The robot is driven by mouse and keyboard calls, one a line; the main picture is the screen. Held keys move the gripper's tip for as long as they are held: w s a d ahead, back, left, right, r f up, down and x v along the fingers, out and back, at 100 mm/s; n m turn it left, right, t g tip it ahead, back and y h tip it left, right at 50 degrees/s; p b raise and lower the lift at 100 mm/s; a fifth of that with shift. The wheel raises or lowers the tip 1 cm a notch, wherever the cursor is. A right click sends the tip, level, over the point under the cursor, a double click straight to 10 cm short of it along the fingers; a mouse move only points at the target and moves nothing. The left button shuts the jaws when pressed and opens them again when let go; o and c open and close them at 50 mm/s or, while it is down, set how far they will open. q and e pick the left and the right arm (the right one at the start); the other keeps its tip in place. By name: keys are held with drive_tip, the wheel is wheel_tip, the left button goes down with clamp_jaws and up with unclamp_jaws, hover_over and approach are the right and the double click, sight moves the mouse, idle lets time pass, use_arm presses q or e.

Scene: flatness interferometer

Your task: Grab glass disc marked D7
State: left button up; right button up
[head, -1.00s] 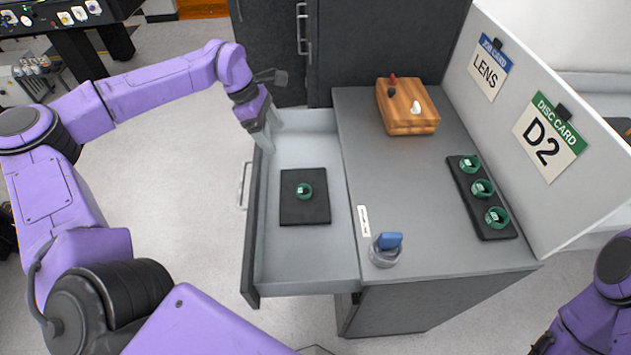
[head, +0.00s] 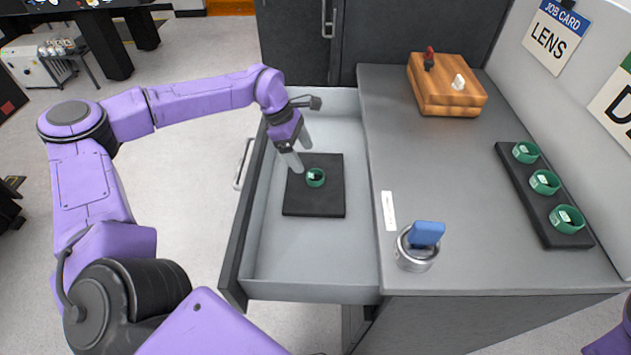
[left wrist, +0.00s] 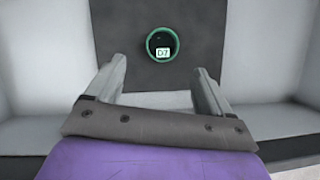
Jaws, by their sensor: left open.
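The glass disc marked D7 (left wrist: 162,44) is a small green-rimmed ring with a white label. It sits on a dark square pad (head: 315,203) in the open drawer, and it also shows in the head view (head: 316,177). My left gripper (head: 298,153) is open and empty, above the drawer just behind and left of the disc. In the left wrist view its two fingers (left wrist: 160,82) are apart, with the disc beyond their tips and roughly centred between them. My right gripper is not in view; only a bit of purple arm shows at the lower right.
The drawer (head: 312,272) has raised walls around the pad. On the grey cabinet top stand a black rack (head: 549,215) with three green-rimmed discs, a wooden block (head: 446,92), and a clear round container with a blue piece (head: 427,234). A partition with cards rises at the right.

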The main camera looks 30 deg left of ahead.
sight(314, 175)
use_arm(q)
drive_tip(key=x, duration=0.7)
drive_tip(key=shift+d+p, duration=0.25)
drive_tip(key=shift+p, duration=0.1)
drive_tip(key=shift+s, duration=0.1)
drive_tip(key=c, duration=1.1)
